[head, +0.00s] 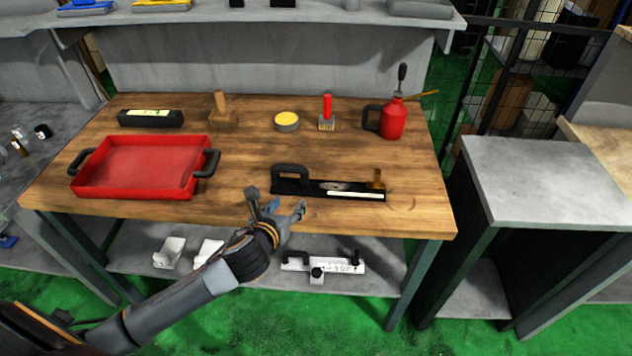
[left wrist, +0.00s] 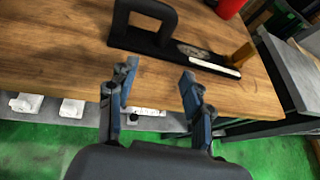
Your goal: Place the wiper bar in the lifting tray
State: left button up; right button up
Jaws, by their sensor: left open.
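The wiper bar, a flat black bar (head: 310,189) with a black loop handle at its left end, a white strip and a brass-coloured post at its right, lies on the wooden bench. It also shows in the left wrist view (left wrist: 165,46), beyond my fingertips. The lifting tray (head: 137,191) is red with two black side handles. It sits on the bench to the left and looks empty. My left gripper (head: 278,203) is open and empty at the bench's front edge, just short of the bar's handle. Its spread fingers also show in the left wrist view (left wrist: 158,72). My right gripper is out of view.
Behind stand a black level (head: 150,118), a wooden-handled block (head: 221,110), a round yellow-topped tin (head: 287,122), a red-handled brush (head: 327,112) and a red oil can (head: 393,120). White parts (head: 323,264) lie on the lower shelf. Bare wood separates tray and bar.

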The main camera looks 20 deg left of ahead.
aim_at(303, 179)
pick_arm(q)
jog(key=shift+m, duration=0.7)
jog(key=x, duration=0.3)
jog(key=r+x, duration=0.1)
jog(key=x, duration=0.4)
jog(key=shift+w, duration=0.55)
jog(key=shift+r+p+x, duration=0.15)
jog(key=shift+p+x, duration=0.15)
jog(key=shift+x, duration=1.05)
jog(key=shift+r+p+x, duration=0.15)
jog(key=shift+p+x, duration=0.1)
jog(key=shift+x, duration=1.05)
jog(key=shift+w, duration=0.15)
jog(key=shift+c, duration=0.4)
grip_shut()
jog(key=shift+r, duration=0.15)
